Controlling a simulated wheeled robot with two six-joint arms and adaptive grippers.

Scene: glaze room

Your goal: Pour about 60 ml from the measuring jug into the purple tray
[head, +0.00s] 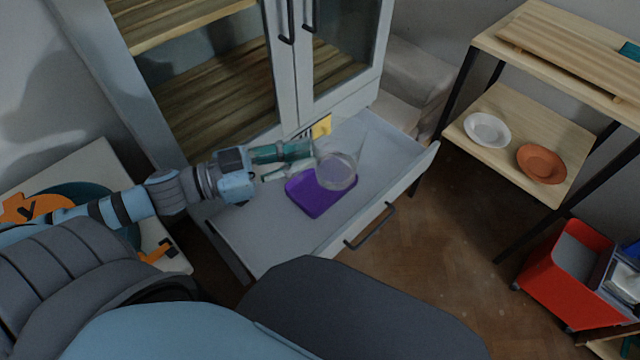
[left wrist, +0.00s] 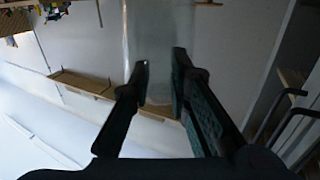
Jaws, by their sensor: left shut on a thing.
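The clear measuring jug (head: 338,171) is held above the open drawer, over the right part of the purple tray (head: 309,203). My left gripper (head: 300,160) comes in from the left and is shut on the jug. In the left wrist view, the see-through jug (left wrist: 160,45) stands between the two dark fingers (left wrist: 160,75). The jug's tilt and the level of liquid in it are hard to make out. No stream of liquid can be made out. The tray lies flat in the drawer, partly hidden by the jug. My right gripper is not in view.
The drawer (head: 375,178) is pulled out under a glass-door cabinet (head: 330,50). A yellow item (head: 321,126) lies at its back. A shelf with a white plate (head: 487,130) and an orange plate (head: 541,163) stands right. A red bin (head: 566,275) is on the floor.

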